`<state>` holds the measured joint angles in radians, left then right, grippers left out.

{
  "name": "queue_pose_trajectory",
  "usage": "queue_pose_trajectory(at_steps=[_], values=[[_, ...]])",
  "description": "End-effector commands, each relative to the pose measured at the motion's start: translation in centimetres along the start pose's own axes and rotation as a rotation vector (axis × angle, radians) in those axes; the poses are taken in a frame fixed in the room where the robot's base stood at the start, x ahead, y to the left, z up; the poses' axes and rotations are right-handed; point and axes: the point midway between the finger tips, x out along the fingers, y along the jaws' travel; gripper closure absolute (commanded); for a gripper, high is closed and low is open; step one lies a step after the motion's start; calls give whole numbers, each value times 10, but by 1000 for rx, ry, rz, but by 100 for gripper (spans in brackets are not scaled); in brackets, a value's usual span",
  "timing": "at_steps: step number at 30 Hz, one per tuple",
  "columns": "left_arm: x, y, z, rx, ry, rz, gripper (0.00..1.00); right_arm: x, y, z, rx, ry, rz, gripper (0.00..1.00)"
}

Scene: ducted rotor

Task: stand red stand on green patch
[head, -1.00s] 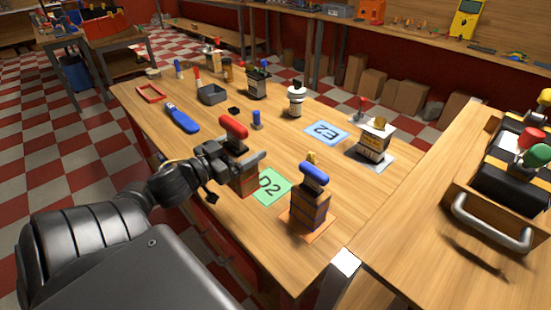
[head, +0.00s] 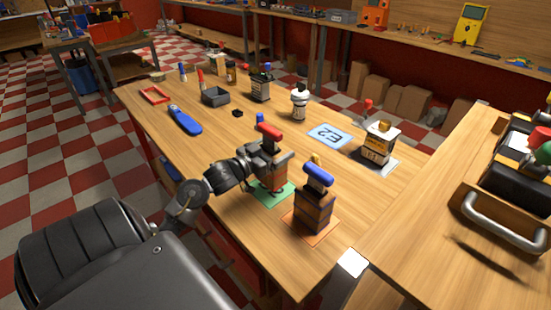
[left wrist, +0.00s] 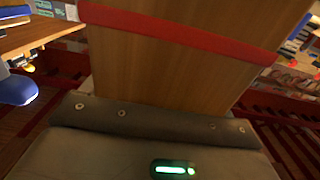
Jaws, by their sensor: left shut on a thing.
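The red stand (head: 270,133) is a wooden block with a red handle on top. My left gripper (head: 264,160) is shut on its body. The stand is upright, over the green patch (head: 284,195), whose lettering is now hidden. I cannot tell whether its base touches the patch. In the left wrist view, the stand's wooden side (left wrist: 180,70) with a red band fills the middle, close against the gripper. My right gripper is not in view.
A blue-topped stand (head: 317,203) is on an orange patch (head: 327,233), close to the right. A blue E2 patch (head: 325,135) lies bare behind. A white-topped block (head: 377,145), a white bottle (head: 299,104) and a blue tool (head: 186,121) are farther off.

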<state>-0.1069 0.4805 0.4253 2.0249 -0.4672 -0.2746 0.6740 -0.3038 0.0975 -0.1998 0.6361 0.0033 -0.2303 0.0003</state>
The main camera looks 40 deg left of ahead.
Motion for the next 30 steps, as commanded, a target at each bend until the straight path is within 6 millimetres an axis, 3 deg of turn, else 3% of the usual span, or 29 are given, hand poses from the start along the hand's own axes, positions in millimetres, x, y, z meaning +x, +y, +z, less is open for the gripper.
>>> queue_pose_trajectory(at_steps=[10, 22, 23, 25, 30], values=[[5, -2, 32, -2, 3, -2, 64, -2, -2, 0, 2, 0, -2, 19], [5, -2, 38, 0, 3, -1, 64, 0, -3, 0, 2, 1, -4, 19], [5, -1, 39, 0, 1, -1, 10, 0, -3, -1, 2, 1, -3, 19], [5, -1, 38, 0, 1, -1, 1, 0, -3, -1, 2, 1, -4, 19], [5, -1, 38, 0, 1, -1, 0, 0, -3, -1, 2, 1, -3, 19]])
